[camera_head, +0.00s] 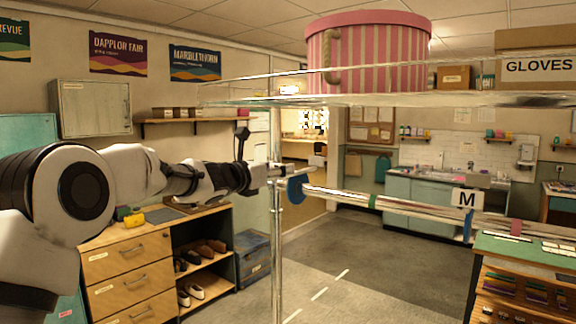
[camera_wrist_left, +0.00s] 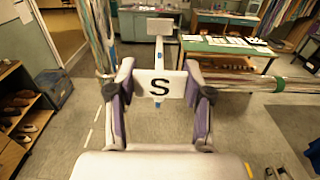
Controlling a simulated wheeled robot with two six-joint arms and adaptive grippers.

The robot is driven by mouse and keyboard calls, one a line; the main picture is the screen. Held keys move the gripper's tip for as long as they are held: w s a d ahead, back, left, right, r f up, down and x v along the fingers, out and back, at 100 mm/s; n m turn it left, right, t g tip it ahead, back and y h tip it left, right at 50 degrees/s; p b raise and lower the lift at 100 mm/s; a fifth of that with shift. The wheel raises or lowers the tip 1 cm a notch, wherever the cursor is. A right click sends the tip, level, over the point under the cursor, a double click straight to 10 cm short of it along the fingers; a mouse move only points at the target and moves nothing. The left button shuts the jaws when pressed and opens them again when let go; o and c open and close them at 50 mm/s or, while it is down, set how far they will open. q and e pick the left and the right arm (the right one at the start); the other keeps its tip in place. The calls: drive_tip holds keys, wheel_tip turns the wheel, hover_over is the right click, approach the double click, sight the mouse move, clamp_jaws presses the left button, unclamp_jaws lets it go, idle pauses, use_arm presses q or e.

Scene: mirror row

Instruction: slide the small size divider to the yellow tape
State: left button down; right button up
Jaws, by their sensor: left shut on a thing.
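My left gripper (camera_head: 282,173) reaches in from the left at the near part of a shiny metal rail (camera_head: 420,206). In the left wrist view its two fingers (camera_wrist_left: 160,92) are shut on the white tag of the small size divider (camera_wrist_left: 159,88), marked with a black S. In the head view the divider's blue disc (camera_head: 296,190) sits on the rail just below the fingertips. A green tape band (camera_head: 373,201) and a reddish band (camera_head: 516,226) mark the rail. I cannot make out yellow tape on the rail for certain. My right gripper is out of view.
A divider tagged M (camera_head: 466,198) hangs farther along the rail. A clear shelf (camera_head: 240,96) with a pink striped hatbox (camera_head: 366,52) is above. A wooden drawer unit (camera_head: 128,272) stands at lower left. The rail between the blue disc and M looks free.

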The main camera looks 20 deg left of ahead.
use_arm(q)
drive_tip(key=shift+a, duration=0.15)
drive_tip(key=shift+c, duration=2.4)
unclamp_jaws()
drive_tip(key=shift+o, duration=0.2)
drive_tip(key=shift+w, duration=0.1)
drive_tip(key=v, duration=1.1)
drive_tip(key=shift+s, duration=0.45)
